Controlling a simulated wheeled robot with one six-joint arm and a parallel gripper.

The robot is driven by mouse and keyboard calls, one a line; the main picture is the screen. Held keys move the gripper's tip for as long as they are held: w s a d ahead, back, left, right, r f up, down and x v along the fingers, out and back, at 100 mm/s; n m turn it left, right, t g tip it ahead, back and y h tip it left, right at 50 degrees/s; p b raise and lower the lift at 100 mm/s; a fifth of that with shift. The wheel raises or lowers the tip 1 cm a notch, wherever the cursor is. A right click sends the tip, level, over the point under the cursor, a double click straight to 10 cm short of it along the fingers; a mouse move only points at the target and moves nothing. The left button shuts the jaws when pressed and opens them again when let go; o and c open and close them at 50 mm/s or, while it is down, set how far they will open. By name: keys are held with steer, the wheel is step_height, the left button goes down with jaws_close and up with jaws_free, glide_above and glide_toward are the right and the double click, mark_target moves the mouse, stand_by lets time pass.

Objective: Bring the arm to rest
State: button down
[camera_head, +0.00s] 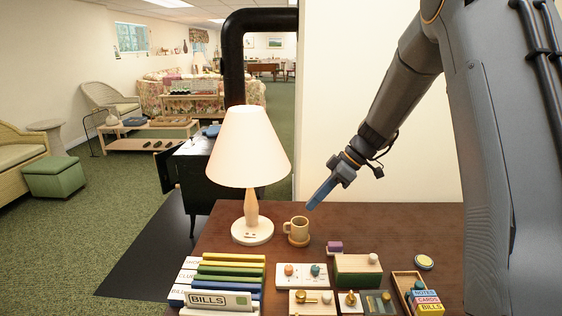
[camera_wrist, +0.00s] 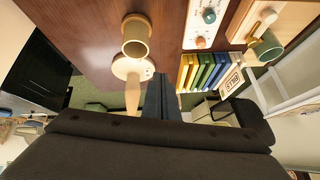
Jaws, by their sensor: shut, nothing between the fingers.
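My gripper (camera_head: 318,194) hangs above the brown desk (camera_head: 400,222), pointing down and to the left. It is shut and empty. In the head view its blue fingers are above and to the right of a beige mug (camera_head: 297,231), apart from it. The mug stands upright near the lamp. In the wrist view the dark fingers (camera_wrist: 160,95) are together at the centre, and the mug (camera_wrist: 136,38) shows above them. My arm comes in from the upper right in the head view.
A lamp (camera_head: 248,150) stands left of the mug. Coloured books (camera_head: 232,270), a switch panel (camera_head: 300,276), a green box (camera_head: 357,270) and a wooden tray (camera_head: 400,284) with small boxes fill the desk's front. A black pipe (camera_head: 234,60) and pale wall (camera_head: 340,90) stand behind. The desk's back right is clear.

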steer(key=s+d+f+m+h, duration=0.1)
steer(key=s+m, duration=0.6)
steer(key=s, duration=0.7)
steer(key=s+d+f+m+h, duration=0.1)
steer(key=s+d+m+h, duration=0.2)
steer(key=s, duration=1.1)
steer(key=m+h, duration=0.3)
steer(key=m, duration=0.1)
steer(key=shift+d+f+m, duration=0.25)
steer(key=shift+f+m, duration=0.05)
steer(key=shift+f, duration=0.05)
